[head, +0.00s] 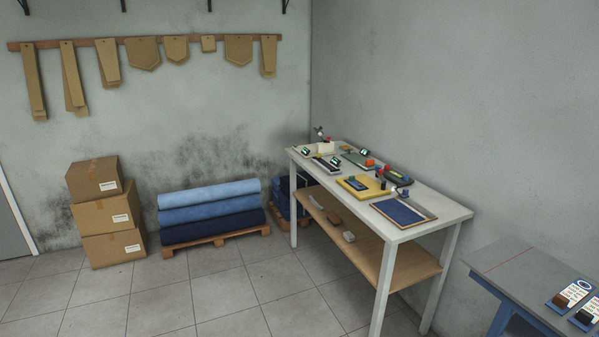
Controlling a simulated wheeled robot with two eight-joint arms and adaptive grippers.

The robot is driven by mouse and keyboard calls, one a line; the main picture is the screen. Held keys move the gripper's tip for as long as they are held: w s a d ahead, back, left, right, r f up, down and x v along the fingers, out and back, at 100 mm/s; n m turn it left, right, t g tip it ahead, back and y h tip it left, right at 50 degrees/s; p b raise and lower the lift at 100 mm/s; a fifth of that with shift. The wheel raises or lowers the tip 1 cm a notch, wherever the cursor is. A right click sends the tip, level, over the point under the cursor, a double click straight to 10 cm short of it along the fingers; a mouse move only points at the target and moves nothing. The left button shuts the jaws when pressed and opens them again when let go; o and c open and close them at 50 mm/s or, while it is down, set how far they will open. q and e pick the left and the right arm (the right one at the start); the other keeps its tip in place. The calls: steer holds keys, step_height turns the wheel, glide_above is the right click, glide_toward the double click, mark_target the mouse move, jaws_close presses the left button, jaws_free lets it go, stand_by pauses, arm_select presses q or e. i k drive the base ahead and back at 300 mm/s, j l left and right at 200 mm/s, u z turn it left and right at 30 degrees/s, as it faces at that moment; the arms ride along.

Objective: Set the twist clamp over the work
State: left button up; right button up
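A white workbench (432,206) stands against the right wall, with several small fixtures on its top. A blue panel in a brown frame (403,211) lies toward the near end. A green plate (356,160) with an orange-red block lies farther back. Small green and black devices sit at the far end. I cannot tell which of these is the twist clamp or the work; they are too small. Neither of my grippers shows.
A lower wooden shelf (402,272) holds a few small items. A blue table (519,268) with cards stands at the lower right. Stacked boxes (108,246) and blue fabric rolls on a pallet (208,241) stand left. The tiled floor before the bench is clear.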

mark_target(379, 175)
steer(key=i+z, duration=0.15)
steer(key=i, duration=0.35)
steer(key=i+j+z, duration=0.15)
steer(key=i, duration=0.35)
